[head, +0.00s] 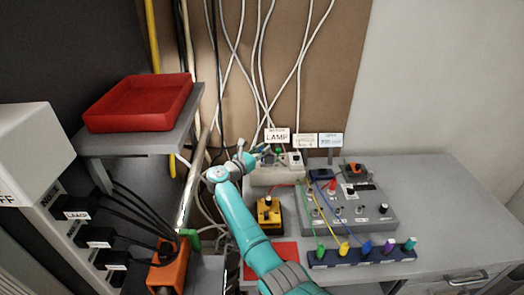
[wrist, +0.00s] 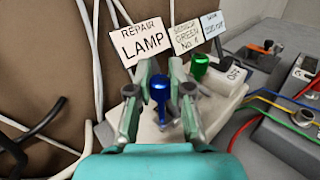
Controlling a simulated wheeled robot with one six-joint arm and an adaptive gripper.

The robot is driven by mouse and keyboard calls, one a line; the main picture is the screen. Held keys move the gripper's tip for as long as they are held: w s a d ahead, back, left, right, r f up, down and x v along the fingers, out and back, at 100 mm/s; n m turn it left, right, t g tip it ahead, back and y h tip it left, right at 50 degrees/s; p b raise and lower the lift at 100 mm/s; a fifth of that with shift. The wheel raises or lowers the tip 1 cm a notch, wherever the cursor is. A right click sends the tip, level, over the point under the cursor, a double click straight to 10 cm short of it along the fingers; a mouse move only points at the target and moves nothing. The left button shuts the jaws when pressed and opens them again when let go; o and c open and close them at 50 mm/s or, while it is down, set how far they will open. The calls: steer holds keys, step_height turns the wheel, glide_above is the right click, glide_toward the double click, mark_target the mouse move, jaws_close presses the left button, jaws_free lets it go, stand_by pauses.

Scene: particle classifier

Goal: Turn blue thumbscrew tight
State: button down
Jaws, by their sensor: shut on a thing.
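The blue thumbscrew (wrist: 160,86) stands upright between the two fingers of my gripper (wrist: 161,72) in the wrist view. My gripper is shut on it, with one finger on each side. The screw sits at the pale grey box (wrist: 223,83) under the REPAIR LAMP sign (wrist: 146,45). In the head view my gripper (head: 261,153) reaches that box at the back of the bench, and I cannot make out the blue thumbscrew there. How tight it is cannot be told.
A green thumbscrew (wrist: 200,66) stands close to the right finger. A yellow block (head: 268,212) stands near my arm. A red tray (head: 138,103) is on the left shelf. Loose cables hang behind.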

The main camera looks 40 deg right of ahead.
steer(key=shift+m+g, duration=0.6)
steer(key=shift+g, duration=0.4)
steer(key=c, duration=1)
jaws_free()
steer(key=shift+c, duration=0.2)
step_height(320, 180, up, 10)
steer(key=shift+f, duration=0.1)
